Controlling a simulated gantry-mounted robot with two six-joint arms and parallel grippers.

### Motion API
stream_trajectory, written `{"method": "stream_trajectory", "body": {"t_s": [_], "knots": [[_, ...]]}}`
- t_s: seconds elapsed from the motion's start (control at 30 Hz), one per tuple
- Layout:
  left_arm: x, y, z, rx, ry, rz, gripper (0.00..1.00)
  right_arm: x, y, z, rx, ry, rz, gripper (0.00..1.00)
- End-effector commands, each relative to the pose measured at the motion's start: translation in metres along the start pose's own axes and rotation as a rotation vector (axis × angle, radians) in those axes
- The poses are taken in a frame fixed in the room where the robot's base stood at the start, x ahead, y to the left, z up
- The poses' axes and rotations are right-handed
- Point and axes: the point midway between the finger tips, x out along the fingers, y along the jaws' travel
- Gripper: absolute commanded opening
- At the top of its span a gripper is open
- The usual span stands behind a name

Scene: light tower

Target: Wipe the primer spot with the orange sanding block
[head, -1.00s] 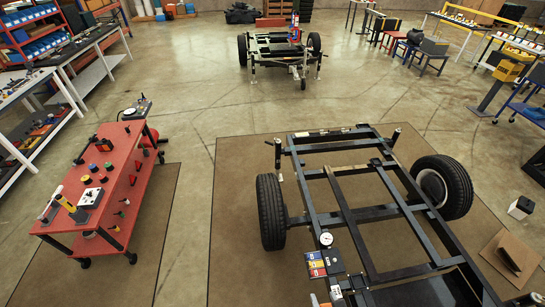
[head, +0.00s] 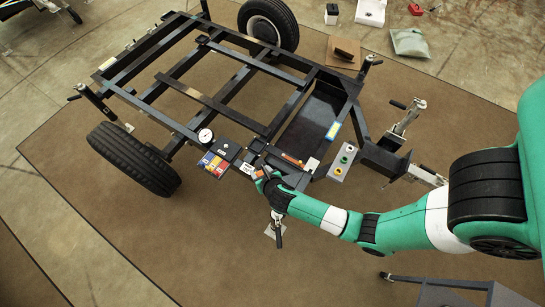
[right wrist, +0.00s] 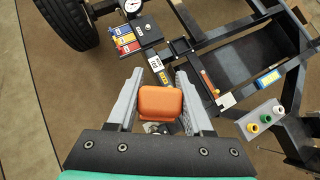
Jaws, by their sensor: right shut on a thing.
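My right gripper (right wrist: 160,100) is shut on the orange sanding block (right wrist: 160,104), which sits between its two grey fingers in the right wrist view. In the head view the right gripper (head: 263,179) is at the near side of the black trailer frame (head: 228,142), with a little of the orange block showing. The block is over or close to a frame bar that bears a label (right wrist: 155,64); I cannot tell whether they touch. I cannot pick out the primer spot for certain; the gripper and block hide part of the bar. My left gripper is not in view.
A dial gauge (head: 205,135) and a box with coloured labels (head: 214,163) are on the frame left of the gripper. A grey holder with coloured rings (head: 342,162) is to the right. A tyre (head: 133,160) stands at the left. Brown mat (head: 150,245) lies clear in front.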

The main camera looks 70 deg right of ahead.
Motion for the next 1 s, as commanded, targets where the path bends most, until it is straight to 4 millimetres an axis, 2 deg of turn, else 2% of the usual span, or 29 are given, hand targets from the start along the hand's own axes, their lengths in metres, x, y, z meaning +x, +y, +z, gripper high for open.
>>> {"method": "stream_trajectory", "body": {"t_s": [0.03,0.1,0.3,0.4,0.5,0.57,0.83,1.0], "knots": [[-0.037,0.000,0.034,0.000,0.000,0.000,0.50,0.045,-0.007,-0.036,0.020,0.000,-0.023,0.00],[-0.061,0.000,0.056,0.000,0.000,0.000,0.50,0.080,-0.018,-0.062,0.048,0.001,-0.051,0.00],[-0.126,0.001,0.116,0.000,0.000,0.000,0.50,0.172,-0.047,-0.133,0.123,0.004,-0.123,0.00],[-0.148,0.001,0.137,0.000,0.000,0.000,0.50,0.204,-0.059,-0.159,0.150,0.006,-0.148,0.00],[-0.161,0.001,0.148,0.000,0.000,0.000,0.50,0.223,-0.067,-0.173,0.171,0.007,-0.164,0.00],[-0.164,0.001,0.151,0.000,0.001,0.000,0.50,0.229,-0.070,-0.178,0.178,0.008,-0.169,0.00],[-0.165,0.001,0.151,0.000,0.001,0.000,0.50,0.231,-0.072,-0.180,0.184,0.009,-0.174,0.00],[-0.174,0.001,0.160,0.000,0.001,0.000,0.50,0.238,-0.072,-0.187,0.183,0.009,-0.173,0.00]]}}
